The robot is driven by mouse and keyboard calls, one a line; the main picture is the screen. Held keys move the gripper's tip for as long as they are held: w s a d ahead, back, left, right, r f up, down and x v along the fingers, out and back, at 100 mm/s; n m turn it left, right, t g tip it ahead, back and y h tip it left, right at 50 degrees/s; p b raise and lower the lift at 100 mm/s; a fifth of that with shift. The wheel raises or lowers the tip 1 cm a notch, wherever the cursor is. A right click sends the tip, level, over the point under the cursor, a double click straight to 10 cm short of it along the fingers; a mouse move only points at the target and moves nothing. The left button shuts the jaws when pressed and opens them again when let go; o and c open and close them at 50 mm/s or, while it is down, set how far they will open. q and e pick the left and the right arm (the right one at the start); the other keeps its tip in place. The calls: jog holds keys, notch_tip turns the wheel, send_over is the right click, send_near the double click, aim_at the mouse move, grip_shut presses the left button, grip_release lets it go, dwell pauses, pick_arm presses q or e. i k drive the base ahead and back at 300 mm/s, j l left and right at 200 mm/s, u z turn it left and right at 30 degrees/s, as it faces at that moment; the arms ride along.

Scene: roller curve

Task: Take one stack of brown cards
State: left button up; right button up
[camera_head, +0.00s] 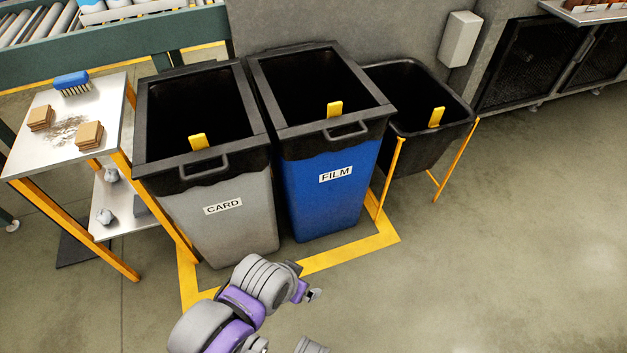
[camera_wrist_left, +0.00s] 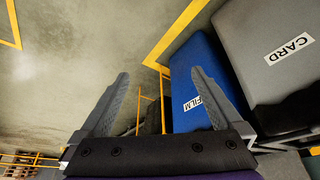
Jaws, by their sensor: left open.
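Two small stacks of brown cards lie on the metal-topped table at the left in the head view: one near the left edge (camera_head: 40,119), the other nearer the bins (camera_head: 88,136). Both stacks are apart from any gripper. My left gripper (camera_wrist_left: 160,76) is open and empty in the left wrist view, with the bins beyond its fingers. In the head view my arm reaches in at the bottom middle, in front of the bins; its fingers are hard to make out there. My right gripper is not seen.
A blue brush (camera_head: 72,82) and brown crumbs (camera_head: 64,131) share the table (camera_head: 103,98). The grey CARD bin (camera_head: 240,220), blue FILM bin (camera_head: 320,205) and a black bin (camera_head: 435,150) stand right of it. Open floor (camera_head: 500,250) lies at the right.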

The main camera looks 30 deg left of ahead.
aim_at(89, 135)
jog(key=u, duration=2.5)
